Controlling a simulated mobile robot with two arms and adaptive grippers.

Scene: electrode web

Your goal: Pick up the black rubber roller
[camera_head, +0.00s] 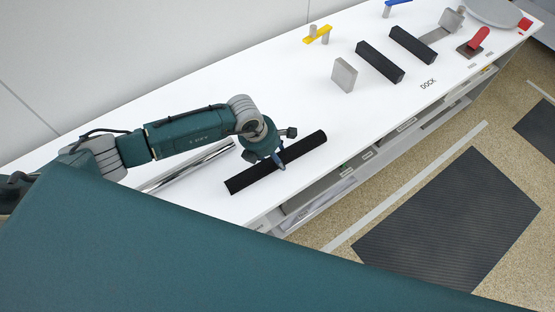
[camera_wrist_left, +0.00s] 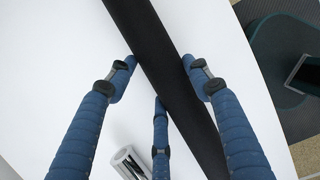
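The black rubber roller (camera_head: 300,150) lies on the white table near its front edge, slanted up to the right. My left gripper (camera_head: 277,160) is over the middle of the roller and covers part of it. In the left wrist view the roller (camera_wrist_left: 150,45) runs between the blue fingers of the left gripper (camera_wrist_left: 158,72). The fingers are spread, with one on the left side and one close to the right side. A third finger overlaps the roller's left edge. I cannot tell whether any finger touches it. My right gripper is not in view.
A shiny metal roller (camera_head: 190,168) lies behind the black one, partly under my left arm. Two black blocks (camera_head: 380,62), a grey block (camera_head: 344,75) and a yellow-topped piece (camera_head: 317,35) stand farther right. Open shelves (camera_head: 320,200) run below the table edge.

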